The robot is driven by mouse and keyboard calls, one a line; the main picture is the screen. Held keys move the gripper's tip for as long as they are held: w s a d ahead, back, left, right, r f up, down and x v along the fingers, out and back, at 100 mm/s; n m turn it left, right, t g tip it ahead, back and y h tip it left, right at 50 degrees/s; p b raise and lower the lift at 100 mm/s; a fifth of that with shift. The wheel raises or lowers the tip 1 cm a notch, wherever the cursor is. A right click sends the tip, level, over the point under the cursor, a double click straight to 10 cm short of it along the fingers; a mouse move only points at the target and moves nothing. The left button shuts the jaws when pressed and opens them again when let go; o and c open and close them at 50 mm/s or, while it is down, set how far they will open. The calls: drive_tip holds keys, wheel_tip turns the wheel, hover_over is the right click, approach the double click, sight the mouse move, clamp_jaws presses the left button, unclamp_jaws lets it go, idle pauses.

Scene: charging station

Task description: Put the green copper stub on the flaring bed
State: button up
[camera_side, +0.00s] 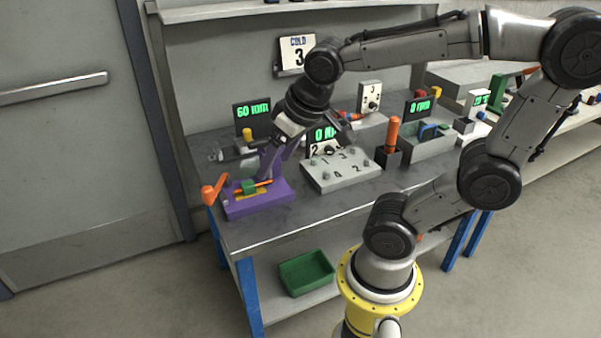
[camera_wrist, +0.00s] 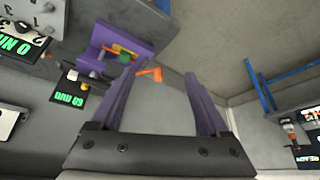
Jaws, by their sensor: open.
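A purple fixture (camera_side: 272,204), which looks like the flaring bed, sits at the front left corner of the bench. A small green piece (camera_side: 249,187) is on top of it, beside a thin orange rod; I cannot tell whether this is the green copper stub. In the wrist view the fixture (camera_wrist: 139,46) and green piece (camera_wrist: 124,59) lie beyond the left finger, which partly overlaps the fixture. My gripper (camera_side: 268,163) has purple fingers, open and empty, just above and behind the fixture. It also shows in the wrist view (camera_wrist: 163,76).
An orange handle (camera_side: 213,190) sticks out at the fixture's left end. A grey numbered block (camera_side: 340,176) with several pegs stands to the right. Behind are a 60 mm display (camera_side: 252,115) and an orange-handled tool (camera_side: 393,133). A green bin (camera_side: 306,272) is on the lower shelf.

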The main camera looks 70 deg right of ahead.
drive_tip(key=s+a+n+y, duration=0.1)
drive_tip(key=s+a+n, duration=0.2)
drive_tip(key=s, duration=0.3)
drive_tip(key=shift+s+a+r+t, duration=0.15)
drive_tip(key=shift+s+a+t, duration=0.05)
drive_tip(key=shift+a+t, duration=0.1)
